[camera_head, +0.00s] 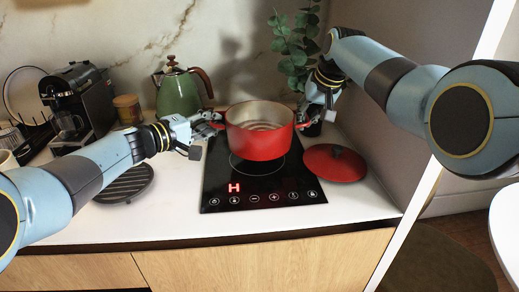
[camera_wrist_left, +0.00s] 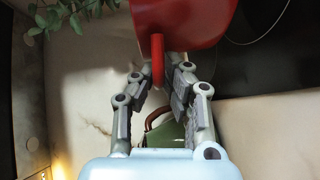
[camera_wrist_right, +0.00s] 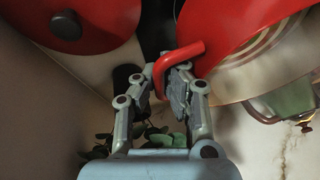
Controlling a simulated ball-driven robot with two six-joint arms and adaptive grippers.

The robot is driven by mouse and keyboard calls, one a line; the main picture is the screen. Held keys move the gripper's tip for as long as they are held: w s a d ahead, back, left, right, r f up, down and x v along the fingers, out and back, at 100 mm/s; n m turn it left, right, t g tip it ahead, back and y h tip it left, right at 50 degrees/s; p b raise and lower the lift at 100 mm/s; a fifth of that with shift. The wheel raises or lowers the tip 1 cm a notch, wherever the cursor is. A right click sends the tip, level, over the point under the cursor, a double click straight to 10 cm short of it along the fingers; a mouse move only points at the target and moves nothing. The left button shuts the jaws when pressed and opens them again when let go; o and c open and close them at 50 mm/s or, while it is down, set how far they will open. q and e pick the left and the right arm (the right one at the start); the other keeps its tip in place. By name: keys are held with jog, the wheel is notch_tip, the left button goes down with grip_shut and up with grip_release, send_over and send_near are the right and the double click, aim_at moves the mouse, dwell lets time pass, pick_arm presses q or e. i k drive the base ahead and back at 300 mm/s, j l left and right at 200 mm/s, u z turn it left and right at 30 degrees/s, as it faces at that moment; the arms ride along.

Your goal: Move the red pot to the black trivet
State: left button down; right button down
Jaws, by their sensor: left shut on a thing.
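The red pot (camera_head: 262,140) is upright and open over the black cooktop (camera_head: 225,185); I cannot tell whether its base touches the glass. The black trivet (camera_head: 127,184), round and ribbed, lies bare on the counter left of the cooktop, partly behind my left arm. My left gripper (camera_head: 212,124) is shut on the pot's left handle, which shows red between the fingers in the left wrist view (camera_wrist_left: 157,60). My right gripper (camera_head: 308,116) is at the pot's right handle (camera_wrist_right: 180,57). That handle passes between its fingers, but whether they grip it is unclear.
The red lid (camera_head: 334,163) lies at the cooktop's right edge. A green kettle (camera_head: 178,95) stands behind the pot to the left. A coffee machine (camera_head: 78,100) and a jar (camera_head: 128,108) stand at the back left. A plant (camera_head: 295,45) is at the back right. The front counter strip is clear.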

aim_at(121, 179)
jog(key=k+j+u, duration=0.15)
jog(key=j, duration=0.45)
jog(key=j+u, duration=0.15)
jog(key=j, duration=0.45)
